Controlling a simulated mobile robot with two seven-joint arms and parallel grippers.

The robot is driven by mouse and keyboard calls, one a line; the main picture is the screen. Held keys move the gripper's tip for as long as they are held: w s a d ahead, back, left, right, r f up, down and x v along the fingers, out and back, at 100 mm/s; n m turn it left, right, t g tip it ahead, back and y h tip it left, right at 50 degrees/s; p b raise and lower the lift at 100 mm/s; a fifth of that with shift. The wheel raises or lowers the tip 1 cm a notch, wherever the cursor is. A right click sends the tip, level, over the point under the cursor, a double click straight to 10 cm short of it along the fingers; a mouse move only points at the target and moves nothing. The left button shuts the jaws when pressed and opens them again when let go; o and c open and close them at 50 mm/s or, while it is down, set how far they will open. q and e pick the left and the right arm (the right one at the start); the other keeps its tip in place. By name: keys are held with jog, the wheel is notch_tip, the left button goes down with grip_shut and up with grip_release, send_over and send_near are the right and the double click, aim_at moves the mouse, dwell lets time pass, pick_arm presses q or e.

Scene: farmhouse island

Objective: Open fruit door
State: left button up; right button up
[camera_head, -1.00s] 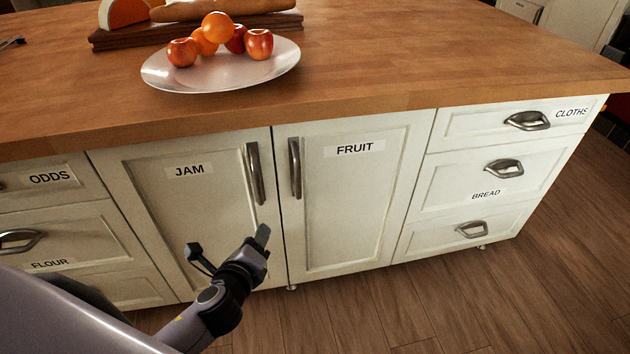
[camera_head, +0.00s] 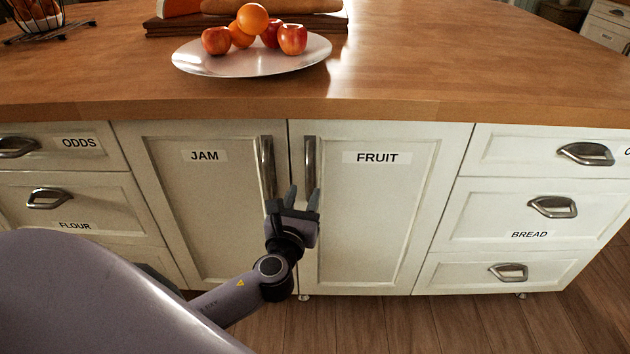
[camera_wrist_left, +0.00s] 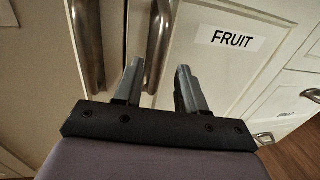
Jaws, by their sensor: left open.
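The fruit door (camera_head: 375,220) is a cream cabinet door labelled FRUIT, and it is shut. Its vertical metal handle (camera_head: 310,160) is near its left edge. My left gripper (camera_head: 302,198) is open in front of the handle's lower end, with its fingers pointing up toward the cabinet. In the left wrist view the fruit handle (camera_wrist_left: 159,40) stands beyond the open fingers, nearer the left finger, and nothing is held. I cannot tell whether a finger touches the handle. My right gripper is not in view.
The jam door (camera_head: 200,220) is shut, and its handle (camera_head: 267,165) is close to the left of the fruit handle. Drawers flank both doors. A plate (camera_head: 250,62) of fruit stands on the wooden countertop (camera_head: 430,85). The floor at right is clear.

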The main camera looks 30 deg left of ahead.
aim_at(309, 182)
pick_arm(q)
jog(key=b+x, duration=0.1)
jog(key=x, duration=0.5)
jog(key=shift+w+a, duration=0.1)
jog(key=shift+w, duration=0.1)
grip_shut()
